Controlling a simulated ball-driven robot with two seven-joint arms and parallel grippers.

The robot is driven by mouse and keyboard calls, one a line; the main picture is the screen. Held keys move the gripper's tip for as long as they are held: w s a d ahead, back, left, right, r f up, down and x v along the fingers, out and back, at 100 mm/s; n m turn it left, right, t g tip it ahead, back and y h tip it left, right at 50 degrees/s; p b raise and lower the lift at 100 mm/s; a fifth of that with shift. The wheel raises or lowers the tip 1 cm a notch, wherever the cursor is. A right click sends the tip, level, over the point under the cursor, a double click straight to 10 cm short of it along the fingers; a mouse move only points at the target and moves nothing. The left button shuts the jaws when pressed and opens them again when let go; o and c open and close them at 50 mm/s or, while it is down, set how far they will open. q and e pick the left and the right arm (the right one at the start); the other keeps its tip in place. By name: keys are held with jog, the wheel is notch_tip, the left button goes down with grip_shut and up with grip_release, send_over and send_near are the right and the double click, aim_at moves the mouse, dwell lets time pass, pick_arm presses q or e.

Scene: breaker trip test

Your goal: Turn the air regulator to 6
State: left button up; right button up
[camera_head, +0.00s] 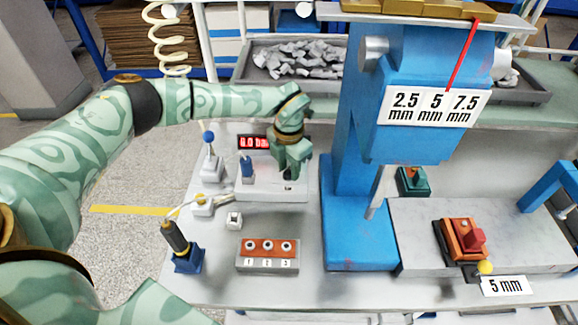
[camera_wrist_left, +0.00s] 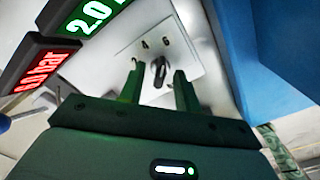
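The air regulator's dark knob (camera_wrist_left: 158,72) sits on a pale panel (camera_wrist_left: 188,50) in the left wrist view. The digits 4 and 6 show above it, and another digit is partly covered at its left. I cannot tell surely where the knob points. My left gripper (camera_wrist_left: 158,82) is open, with one green finger on each side of the knob; I see no clear contact. In the head view my left gripper (camera_head: 290,172) is over the right part of the white unit (camera_head: 262,190) and hides the knob. My right gripper is not in view.
A red display (camera_head: 254,142) reads 0.0 bar, and a green display (camera_wrist_left: 92,12) shows 2.0. The blue press (camera_head: 345,190) stands close at right. A blue-knobbed lever (camera_head: 209,142), a three-button block (camera_head: 268,252) and a screwdriver-like tool (camera_head: 177,238) are nearby.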

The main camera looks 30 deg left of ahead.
aim_at(289, 170)
pick_arm(q)
notch_tip(289, 170, up, 16)
jog(key=p, duration=0.2)
jog(key=shift+f, duration=0.1)
dwell(0.4)
